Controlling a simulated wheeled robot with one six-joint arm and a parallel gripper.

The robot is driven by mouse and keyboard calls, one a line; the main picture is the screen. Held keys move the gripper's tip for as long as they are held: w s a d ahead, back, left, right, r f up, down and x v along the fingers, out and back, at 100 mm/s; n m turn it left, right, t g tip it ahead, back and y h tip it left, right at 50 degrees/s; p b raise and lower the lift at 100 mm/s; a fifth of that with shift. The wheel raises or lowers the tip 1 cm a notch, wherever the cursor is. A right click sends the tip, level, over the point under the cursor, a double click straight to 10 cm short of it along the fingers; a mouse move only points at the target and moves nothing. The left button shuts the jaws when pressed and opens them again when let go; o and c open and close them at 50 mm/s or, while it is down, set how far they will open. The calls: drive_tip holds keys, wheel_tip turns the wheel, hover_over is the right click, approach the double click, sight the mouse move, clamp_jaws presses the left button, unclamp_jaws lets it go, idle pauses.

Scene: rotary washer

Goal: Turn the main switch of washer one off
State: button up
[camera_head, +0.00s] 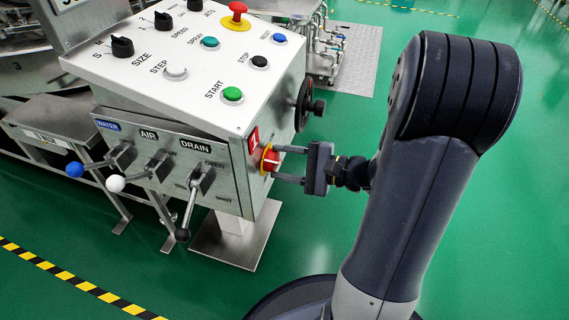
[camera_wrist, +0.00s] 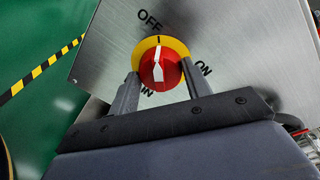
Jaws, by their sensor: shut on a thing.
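The main switch is a red knob (camera_head: 269,160) on a yellow ring, on the right side face of the washer's control box (camera_head: 275,205). In the wrist view the red knob (camera_wrist: 172,69) carries a white pointer that points up, toward the OFF label (camera_wrist: 150,19). The ON label (camera_wrist: 204,68) is to its right. A label below the knob is partly hidden by my gripper. My gripper (camera_head: 281,164) is shut on the knob, one finger on each side. A red sign with a white 1 (camera_head: 253,140) sits beside the switch.
A black handwheel (camera_head: 304,105) sticks out of the same side face, just above my gripper. The sloped top panel has several buttons and a red emergency stop (camera_head: 236,18). WATER, AIR and DRAIN levers (camera_head: 190,205) project from the front. Green floor is open to the right.

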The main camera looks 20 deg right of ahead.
idle(0.3)
drive_tip(key=o, duration=1)
drive_tip(key=shift+d, duration=0.1)
drive_tip(key=p+v, duration=0.3)
drive_tip(key=v, duration=0.7)
drive_tip(key=shift+s+d, duration=0.25)
drive_tip(key=shift+b+x, duration=1.5)
drive_tip(key=shift+x, duration=3.95)
drive_tip(key=shift+d+r, duration=0.1)
